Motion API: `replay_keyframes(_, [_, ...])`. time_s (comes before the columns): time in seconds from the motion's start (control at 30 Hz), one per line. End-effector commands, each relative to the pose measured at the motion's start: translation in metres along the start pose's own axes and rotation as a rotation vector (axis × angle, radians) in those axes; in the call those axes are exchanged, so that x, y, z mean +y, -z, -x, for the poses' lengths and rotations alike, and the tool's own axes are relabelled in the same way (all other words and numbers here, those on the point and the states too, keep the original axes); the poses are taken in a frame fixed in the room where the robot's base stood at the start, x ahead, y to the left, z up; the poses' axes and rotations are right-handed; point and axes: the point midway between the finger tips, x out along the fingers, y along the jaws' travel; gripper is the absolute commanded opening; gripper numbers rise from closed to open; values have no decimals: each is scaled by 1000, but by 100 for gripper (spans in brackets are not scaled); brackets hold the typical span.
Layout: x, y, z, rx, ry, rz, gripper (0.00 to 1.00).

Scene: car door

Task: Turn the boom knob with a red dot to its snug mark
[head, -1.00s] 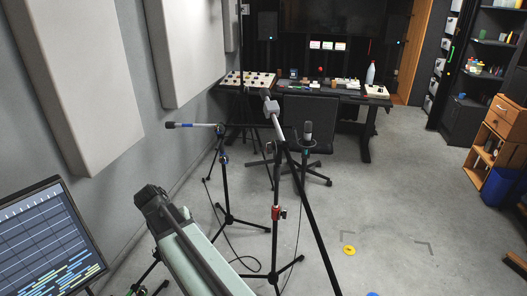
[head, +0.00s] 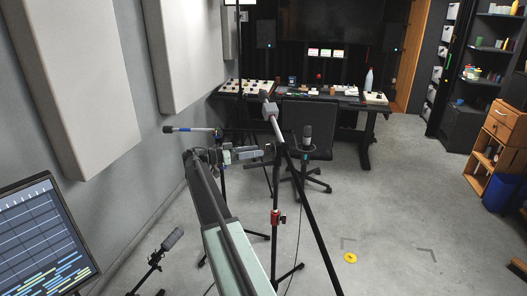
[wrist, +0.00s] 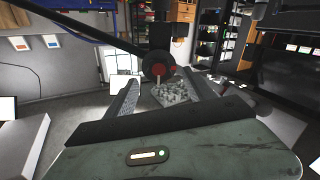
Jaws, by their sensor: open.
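A round dark knob with a red dot (wrist: 158,70) shows in the wrist view, ahead of my gripper and roughly centred between its fingers. A short pale mark shows just under the red dot. My gripper (wrist: 163,92) is open, its two fingers pointing at the knob; contact cannot be told. In the head view my gripper (head: 262,155) is beside the upper part of a black boom stand (head: 275,185). The knob cannot be made out clearly there. The snug mark is too small to tell.
A microphone (head: 308,135) stands right of the boom stand. Another microphone (head: 185,129) is behind my arm, and one more (head: 172,239) is low at left. A monitor (head: 40,240) fills the lower left. The floor at right is mostly clear, with a yellow disc (head: 350,258).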

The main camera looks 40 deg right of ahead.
Motion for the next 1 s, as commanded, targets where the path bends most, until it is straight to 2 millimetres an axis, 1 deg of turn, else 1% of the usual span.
replay_keyframes(0.03, [1,0,-11,-1,-3,0,62])
replay_keyframes(0.1, [1,0,-24,-1,-1,1,62])
replay_keyframes(0.2, [1,0,-37,-1,-1,1,62])
replay_keyframes(0.3, [0,0,-40,-1,1,1,62])
replay_keyframes(0.47, [0,0,-40,-1,1,1,62])
replay_keyframes(0.5, [0,0,-39,-1,2,1,51])
replay_keyframes(0.57, [0,0,-39,-1,2,1,35])
replay_keyframes(0.6, [0,0,-39,-1,2,1,23])
replay_keyframes(0.67, [0,0,-39,-1,2,1,7])
replay_keyframes(0.7, [0,0,-39,-1,3,1,0])
replay_keyframes(0.73, [-4,1,-42,0,4,1,0])
replay_keyframes(1.0, [-1,0,-38,0,5,43,0])
